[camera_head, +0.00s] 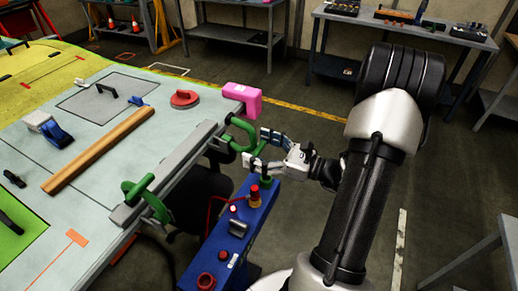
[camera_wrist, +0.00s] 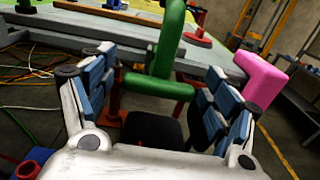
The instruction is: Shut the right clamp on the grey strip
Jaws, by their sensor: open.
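The right clamp (camera_head: 242,132) is a green C-shaped clamp at the table's edge, by the far end of the grey strip (camera_head: 178,172). A matching left clamp (camera_head: 146,196) sits at the strip's near end. My gripper (camera_head: 258,149) is open just off the table edge, beside the right clamp. In the wrist view the clamp's upright (camera_wrist: 170,45) and its green crossbar (camera_wrist: 158,88) stand ahead, between my spread blue-padded fingers (camera_wrist: 160,95). I cannot tell whether the fingers touch the clamp or whether its jaw presses on the strip.
A pink block (camera_head: 242,97) sits on the table corner just beyond the right clamp. A blue box (camera_head: 232,236) with red knobs stands below my gripper. A wooden bar (camera_head: 100,150) and a red disc (camera_head: 184,99) lie on the table. Floor right of my arm is partly clear.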

